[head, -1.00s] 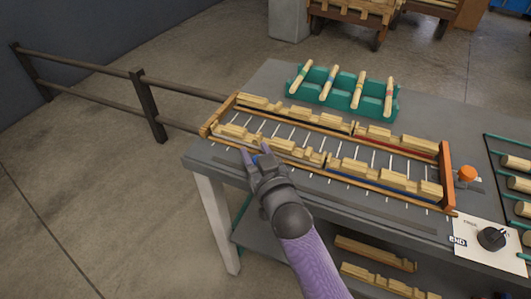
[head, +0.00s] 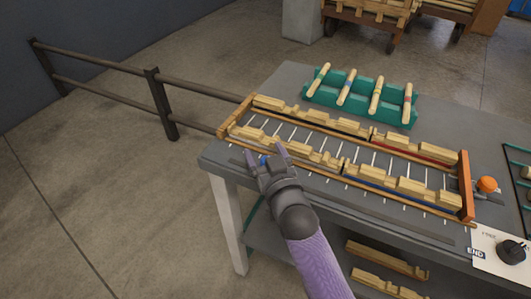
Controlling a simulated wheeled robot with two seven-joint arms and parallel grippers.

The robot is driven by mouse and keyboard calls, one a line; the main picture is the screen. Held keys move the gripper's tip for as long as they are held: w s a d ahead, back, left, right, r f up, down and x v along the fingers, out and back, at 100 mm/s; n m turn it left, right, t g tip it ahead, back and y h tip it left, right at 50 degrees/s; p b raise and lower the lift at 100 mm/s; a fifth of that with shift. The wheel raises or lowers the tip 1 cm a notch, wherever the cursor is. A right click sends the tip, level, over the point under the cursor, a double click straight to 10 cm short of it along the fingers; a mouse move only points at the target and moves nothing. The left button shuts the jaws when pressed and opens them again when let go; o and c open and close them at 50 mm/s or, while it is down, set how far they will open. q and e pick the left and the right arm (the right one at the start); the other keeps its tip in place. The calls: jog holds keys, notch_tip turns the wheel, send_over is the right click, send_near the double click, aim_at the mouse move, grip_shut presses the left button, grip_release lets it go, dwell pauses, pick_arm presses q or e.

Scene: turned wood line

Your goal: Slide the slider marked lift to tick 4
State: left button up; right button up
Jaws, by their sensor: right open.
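A dark slot-like strip (head: 400,225) runs along the bench's front edge, to the right of the gripper. No mark reading lift and no tick numbers can be made out, and the hand hides the surface beneath it. My left gripper is out of view.
A wooden-ended rack (head: 467,188) with several turned wood pieces lies just behind the gripper. At right are an orange button (head: 487,184), a black knob (head: 511,250) and an END label (head: 476,254).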

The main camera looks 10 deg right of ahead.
jog(key=shift+s, duration=0.15)
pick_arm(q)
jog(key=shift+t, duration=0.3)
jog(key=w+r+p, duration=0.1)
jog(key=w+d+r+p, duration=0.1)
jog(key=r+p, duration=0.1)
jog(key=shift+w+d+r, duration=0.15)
pick_arm(e)
jog(key=v, duration=0.9)
jog(key=shift+s+d, duration=0.15)
jog(key=shift+s, duration=0.1)
